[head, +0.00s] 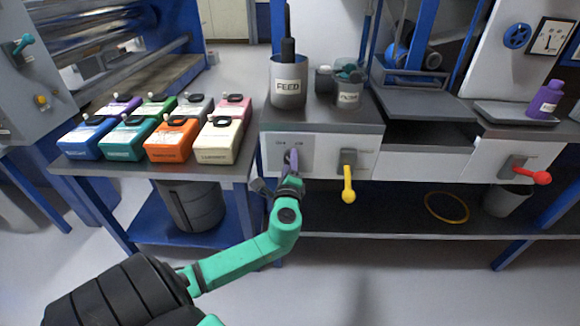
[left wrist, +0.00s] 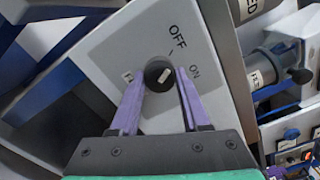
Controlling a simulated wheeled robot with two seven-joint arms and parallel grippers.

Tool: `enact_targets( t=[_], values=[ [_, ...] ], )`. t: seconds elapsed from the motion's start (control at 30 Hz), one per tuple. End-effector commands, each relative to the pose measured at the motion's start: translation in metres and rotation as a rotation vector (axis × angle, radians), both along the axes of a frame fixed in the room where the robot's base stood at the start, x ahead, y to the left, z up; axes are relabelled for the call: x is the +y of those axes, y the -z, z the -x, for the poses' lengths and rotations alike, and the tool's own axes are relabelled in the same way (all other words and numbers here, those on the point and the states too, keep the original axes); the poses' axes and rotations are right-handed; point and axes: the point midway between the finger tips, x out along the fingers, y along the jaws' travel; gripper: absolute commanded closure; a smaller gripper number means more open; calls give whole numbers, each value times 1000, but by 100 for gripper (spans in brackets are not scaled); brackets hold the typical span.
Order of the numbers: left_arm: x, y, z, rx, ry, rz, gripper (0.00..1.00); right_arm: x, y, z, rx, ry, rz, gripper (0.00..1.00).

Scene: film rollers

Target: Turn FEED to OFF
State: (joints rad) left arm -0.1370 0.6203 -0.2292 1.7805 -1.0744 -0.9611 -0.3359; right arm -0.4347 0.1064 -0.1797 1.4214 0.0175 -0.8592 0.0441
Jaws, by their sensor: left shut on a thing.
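The FEED knob (left wrist: 158,76) is a round black knob with a short white mark, on a pale panel (left wrist: 122,45). OFF and ON are printed beside it in the left wrist view. The white mark slants; which word it points at I cannot tell. A small label left of the knob is partly hidden by a finger. My left gripper (left wrist: 160,84) has its purple fingers on both sides of the knob and is shut on it. In the head view my left gripper (head: 291,161) covers the knob at the panel (head: 305,148) below the counter.
A metal canister labelled FEED (head: 288,94) stands on the counter above. A yellow-ended lever (head: 348,185) is just right of my gripper, and a red-ended lever (head: 532,176) is farther right. Several coloured boxes (head: 170,140) fill the left table. A dark bin (head: 193,207) stands below.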

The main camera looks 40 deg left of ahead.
Motion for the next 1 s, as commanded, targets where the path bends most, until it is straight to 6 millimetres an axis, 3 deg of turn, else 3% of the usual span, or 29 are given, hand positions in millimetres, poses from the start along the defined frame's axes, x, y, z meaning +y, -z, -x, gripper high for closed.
enact_targets(
  t=[0.7, 0.73, 0.8, 1.0],
  values=[
    [-1, 2, 0, -51, 0, 74, 100, 4, -11, -9, -2, 1, -6, 100],
    [-1, 2, 0, -51, 0, 74, 46, 4, -11, -9, -2, 1, -6, 100],
    [-1, 2, 0, -50, 0, 74, 24, 4, -11, -9, -2, 1, -6, 100],
    [0, 1, 0, -51, 0, 71, 24, 4, -11, -9, -2, 1, -6, 100]
  ],
)
